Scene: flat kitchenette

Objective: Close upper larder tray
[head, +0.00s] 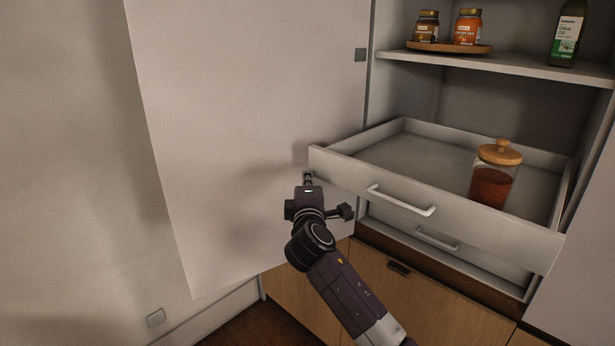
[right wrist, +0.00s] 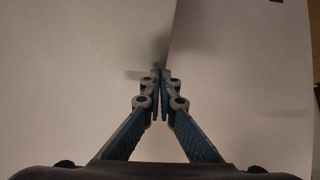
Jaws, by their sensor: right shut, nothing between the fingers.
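The upper larder tray (head: 455,218) is a white drawer with a bar handle (head: 402,201), pulled out of the larder in the head view. A glass jar (head: 492,184) with a wooden lid and reddish-brown contents stands inside it at the right. My right gripper (head: 307,176) is at the left end of the tray front, in front of the open door. Its fingers are shut and empty, and they also show in the right wrist view (right wrist: 159,75) against pale surfaces. I cannot tell whether they touch the tray. My left gripper is not in view.
The larder door (head: 250,110) stands open at the left. A lower tray with its own handle (head: 437,239) sits beneath, further in. The shelf above (head: 500,70) holds a round wooden board (head: 448,48) with two jars, and an olive oil bottle (head: 566,35). Wooden cabinet fronts (head: 380,290) are below.

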